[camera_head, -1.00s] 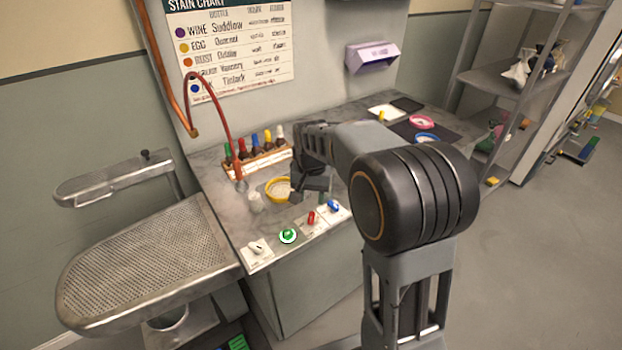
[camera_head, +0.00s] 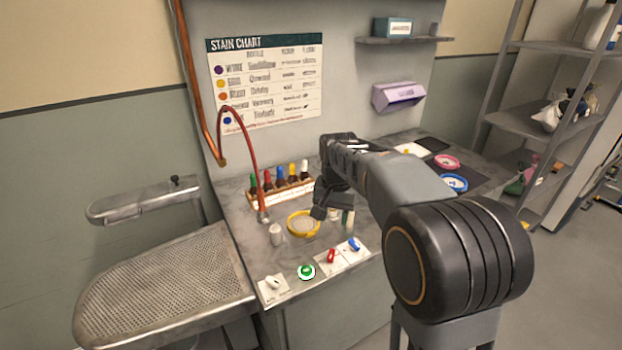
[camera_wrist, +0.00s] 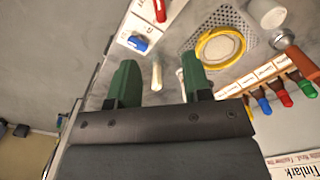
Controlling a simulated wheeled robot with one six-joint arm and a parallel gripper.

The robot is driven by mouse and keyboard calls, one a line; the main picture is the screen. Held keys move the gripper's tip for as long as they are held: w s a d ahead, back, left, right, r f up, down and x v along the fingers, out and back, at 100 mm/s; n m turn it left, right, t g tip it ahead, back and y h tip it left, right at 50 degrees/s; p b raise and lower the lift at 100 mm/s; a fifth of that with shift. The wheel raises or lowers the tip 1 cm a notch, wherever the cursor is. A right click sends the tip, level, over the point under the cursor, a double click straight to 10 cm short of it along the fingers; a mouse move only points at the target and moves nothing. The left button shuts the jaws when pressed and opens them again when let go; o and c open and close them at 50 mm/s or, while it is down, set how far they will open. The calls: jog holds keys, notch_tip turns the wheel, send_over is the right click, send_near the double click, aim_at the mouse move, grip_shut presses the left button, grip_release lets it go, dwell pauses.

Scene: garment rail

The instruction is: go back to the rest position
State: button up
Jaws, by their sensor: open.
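My gripper (camera_head: 334,214) hangs over the marble bench, just right of the yellow-rimmed bowl (camera_head: 303,224). In the wrist view its two green fingers (camera_wrist: 159,76) are spread apart with nothing gripped. A small pale, slim item (camera_wrist: 157,73) shows in the gap between them; it appears to be on the bench below. The bowl's yellow ring (camera_wrist: 220,47) lies beyond the right finger in the wrist view. My arm reaches in from the right of the head view and hides part of the bench.
A rack of dropper bottles (camera_head: 281,190) stands behind the bowl, with a red hose (camera_head: 255,160) beside it. A white pot (camera_head: 276,235) and switches, including a green button (camera_head: 306,271), are nearer the front. A perforated metal board (camera_head: 165,290) is at left, shelving (camera_head: 545,125) at right.

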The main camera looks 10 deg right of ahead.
jog(key=s+f+n+t+p, duration=0.1)
jog(key=s+n+t, duration=0.2)
jog(key=s, duration=1.4)
jog(key=n, duration=0.2)
jog(key=shift+s+f+n+t, duration=0.3)
jog(key=shift+f, duration=0.1)
